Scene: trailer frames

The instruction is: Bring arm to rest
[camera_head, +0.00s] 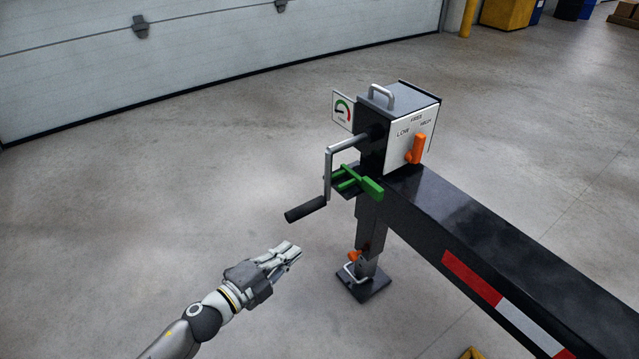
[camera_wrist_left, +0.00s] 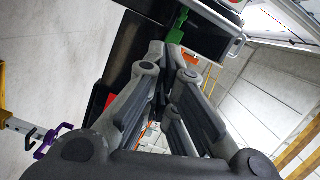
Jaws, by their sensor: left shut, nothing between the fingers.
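My left gripper (camera_head: 292,251) reaches in from the lower left in the head view. Its fingers are together and empty, and it stands in the air below and left of the crank's black grip (camera_head: 306,209), apart from it. The left wrist view shows its closed fingers (camera_wrist_left: 172,50) pointing toward the green handle (camera_wrist_left: 178,26). In the head view the green handle (camera_head: 371,188) sits on the jack below the gear box (camera_head: 402,112). My right gripper is not in view.
The trailer's black beam (camera_head: 470,230) with red and white stripes runs to the lower right. The jack leg stands on a foot plate (camera_head: 363,284). An orange lever (camera_head: 416,149) is on the box face. The floor at left is clear up to the roller door (camera_head: 200,50).

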